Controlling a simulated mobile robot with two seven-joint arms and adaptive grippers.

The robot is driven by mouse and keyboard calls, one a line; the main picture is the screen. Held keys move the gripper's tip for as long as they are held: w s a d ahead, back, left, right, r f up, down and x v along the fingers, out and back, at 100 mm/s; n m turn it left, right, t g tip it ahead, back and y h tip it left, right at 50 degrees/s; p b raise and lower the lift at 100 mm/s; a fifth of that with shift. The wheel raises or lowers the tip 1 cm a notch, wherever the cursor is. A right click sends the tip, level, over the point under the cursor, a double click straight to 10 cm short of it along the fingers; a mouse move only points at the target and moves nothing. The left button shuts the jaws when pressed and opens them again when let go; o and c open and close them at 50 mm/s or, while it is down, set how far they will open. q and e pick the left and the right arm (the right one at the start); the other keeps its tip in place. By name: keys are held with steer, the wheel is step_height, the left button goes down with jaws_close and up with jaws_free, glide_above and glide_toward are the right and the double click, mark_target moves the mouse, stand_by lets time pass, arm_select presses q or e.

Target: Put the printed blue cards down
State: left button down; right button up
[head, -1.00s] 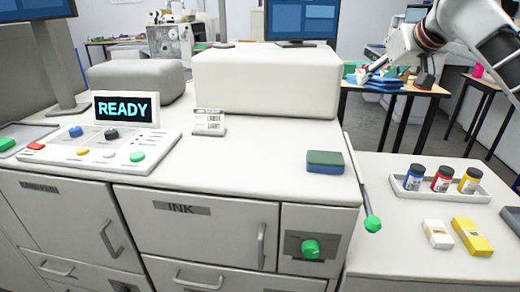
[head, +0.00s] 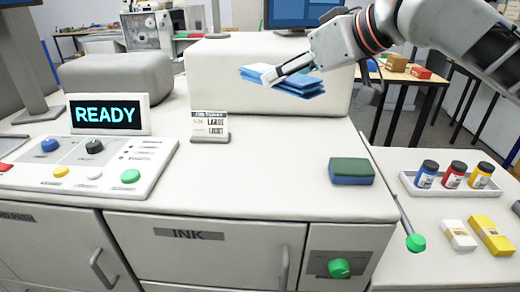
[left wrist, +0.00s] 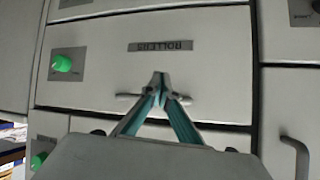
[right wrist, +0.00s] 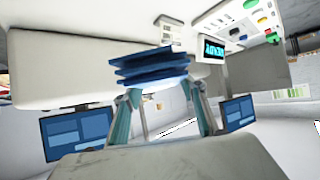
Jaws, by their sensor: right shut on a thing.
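The printed blue cards (head: 305,88) are a small stack of blue sheets held in the air above the press top, in front of the raised pale block.
On the press top stand a label stand (head: 210,126), a green-and-blue block (head: 351,171) and a control panel (head: 100,160) with a READY display (head: 108,114). A green-tipped lever (head: 415,243) stands at the right edge. Ink bottles in a tray (head: 408,184) sit beyond it. The middle top is clear.

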steer(key=shift+w+a, duration=0.15)
steer(key=shift+a, duration=0.2)
steer(key=b, duration=0.3)
glide_above(278, 170)
step_height(278, 170, down, 16)
steer(key=shift+w+r, duration=0.1)
step_height(278, 170, down, 4)
steer(key=shift+f+b, duration=0.1)
steer(key=shift+b, duration=0.4)
steer(key=shift+f, duration=0.1)
steer(key=o, duration=1.3)
